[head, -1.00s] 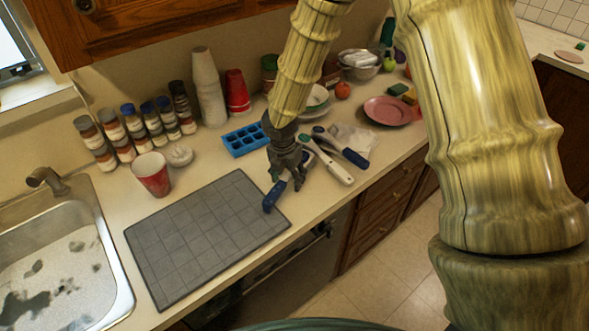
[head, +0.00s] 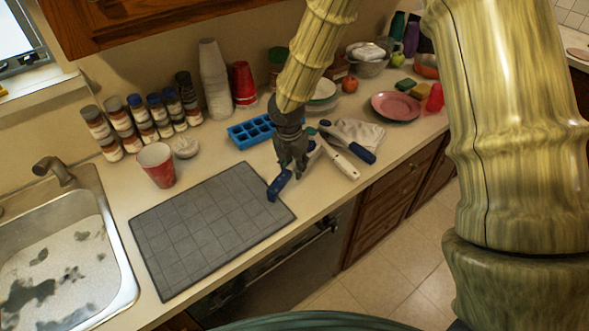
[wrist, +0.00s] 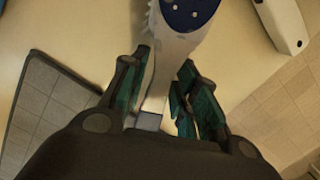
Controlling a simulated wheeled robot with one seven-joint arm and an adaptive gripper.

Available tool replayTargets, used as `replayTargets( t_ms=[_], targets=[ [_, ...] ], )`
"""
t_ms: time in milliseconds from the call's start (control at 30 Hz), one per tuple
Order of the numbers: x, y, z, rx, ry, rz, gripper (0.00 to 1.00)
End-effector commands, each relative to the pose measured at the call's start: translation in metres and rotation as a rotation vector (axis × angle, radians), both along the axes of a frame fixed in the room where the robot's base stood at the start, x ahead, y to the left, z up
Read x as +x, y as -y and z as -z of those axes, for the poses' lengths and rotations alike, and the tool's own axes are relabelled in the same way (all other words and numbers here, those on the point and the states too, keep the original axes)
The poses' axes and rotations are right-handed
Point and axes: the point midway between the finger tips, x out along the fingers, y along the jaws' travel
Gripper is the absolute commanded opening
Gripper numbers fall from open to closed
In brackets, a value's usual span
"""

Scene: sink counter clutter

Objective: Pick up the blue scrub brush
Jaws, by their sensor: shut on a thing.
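The blue scrub brush shows in the head view as a blue end (head: 279,185) sticking out under my gripper, by the right edge of the grey mat. In the wrist view its head (wrist: 188,12), blue with pale dots and a whitish rim, lies beyond the fingers. Its pale handle runs back between them. My gripper (head: 292,165) points down with its fingers on both sides of the handle, shut on it; the fingers also show in the wrist view (wrist: 165,90). The palm hides part of the handle. I cannot tell whether the brush touches the counter.
A white-handled tool (head: 340,161) and a dark-blue-handled tool (head: 357,151) lie close on the right. The grey mat (head: 210,230) lies left, a blue ice tray (head: 250,132) behind. A red cup (head: 157,165) stands beyond the mat. The counter's front edge is near.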

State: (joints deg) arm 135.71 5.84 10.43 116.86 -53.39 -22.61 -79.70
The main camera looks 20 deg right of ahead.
Motion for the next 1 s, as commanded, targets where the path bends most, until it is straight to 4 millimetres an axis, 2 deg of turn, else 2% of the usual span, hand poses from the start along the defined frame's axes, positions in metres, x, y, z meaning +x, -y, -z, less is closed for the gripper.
replayTargets(
  t_ms=[167, 700, 1000],
  targets=[
    [-0.003, -0.001, -0.016, 0.0, 0.0, -0.001, 0.02],
    [-0.109, -0.026, -0.025, -0.002, -0.001, -0.001, 0.02],
    [-0.148, -0.035, -0.03, -0.001, -0.001, -0.001, 0.02]
  ],
)
